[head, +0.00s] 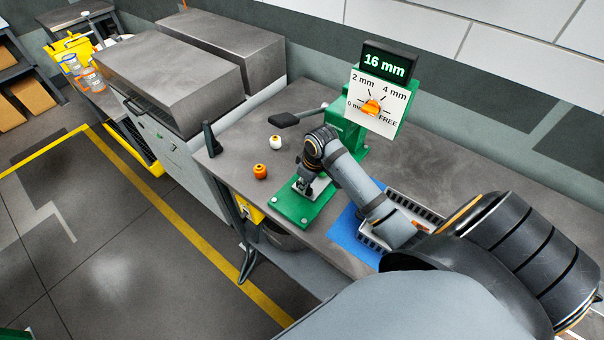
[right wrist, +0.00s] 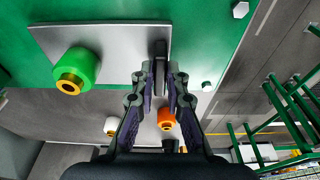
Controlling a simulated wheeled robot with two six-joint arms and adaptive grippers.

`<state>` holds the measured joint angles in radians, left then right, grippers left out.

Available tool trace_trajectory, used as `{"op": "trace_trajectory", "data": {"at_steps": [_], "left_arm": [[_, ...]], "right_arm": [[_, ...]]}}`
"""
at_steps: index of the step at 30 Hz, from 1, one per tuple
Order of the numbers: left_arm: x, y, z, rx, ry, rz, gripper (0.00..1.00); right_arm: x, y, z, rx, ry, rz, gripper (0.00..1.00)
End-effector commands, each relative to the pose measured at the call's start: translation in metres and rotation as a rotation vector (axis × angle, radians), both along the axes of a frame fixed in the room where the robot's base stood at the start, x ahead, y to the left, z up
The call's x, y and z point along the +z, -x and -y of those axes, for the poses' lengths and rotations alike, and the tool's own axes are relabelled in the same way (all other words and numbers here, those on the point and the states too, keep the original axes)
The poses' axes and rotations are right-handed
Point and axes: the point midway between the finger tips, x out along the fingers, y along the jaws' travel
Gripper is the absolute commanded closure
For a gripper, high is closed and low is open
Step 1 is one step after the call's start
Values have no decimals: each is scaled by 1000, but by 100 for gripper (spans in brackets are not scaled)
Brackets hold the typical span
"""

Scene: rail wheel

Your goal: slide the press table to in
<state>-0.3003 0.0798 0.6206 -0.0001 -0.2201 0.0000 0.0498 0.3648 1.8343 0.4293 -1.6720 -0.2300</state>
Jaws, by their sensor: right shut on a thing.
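The green press (head: 346,132) stands on the bench, with its green base (head: 296,210) reaching toward the front edge. In the right wrist view the press table is a grey plate (right wrist: 112,42) on the green base. A green cylinder with a gold centre (right wrist: 76,72) is on the plate. A dark upright handle (right wrist: 160,55) is at the plate's edge. My right gripper (head: 304,186) is low over the press base; in the right wrist view its fingers (right wrist: 160,80) are closed around the handle. The arm hides part of the press table in the head view. My left gripper is not in view.
A white knob-like part (head: 276,142) and an orange one (head: 260,171) stand on the bench left of the press. The display (head: 387,64) reads 16 mm. A slotted rack (head: 415,206) and blue mat (head: 350,237) lie right.

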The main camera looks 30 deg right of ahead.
Motion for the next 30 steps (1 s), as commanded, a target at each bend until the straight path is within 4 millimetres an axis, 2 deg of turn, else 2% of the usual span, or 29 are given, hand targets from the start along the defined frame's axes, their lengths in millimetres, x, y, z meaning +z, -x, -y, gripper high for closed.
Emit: {"op": "trace_trajectory", "data": {"at_steps": [17, 30], "left_arm": [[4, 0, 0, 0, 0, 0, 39], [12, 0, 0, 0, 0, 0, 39]], "right_arm": [[1, -3, 7, -1, 2, 1, 100], [1, -8, 24, -1, 2, 1, 100]]}}
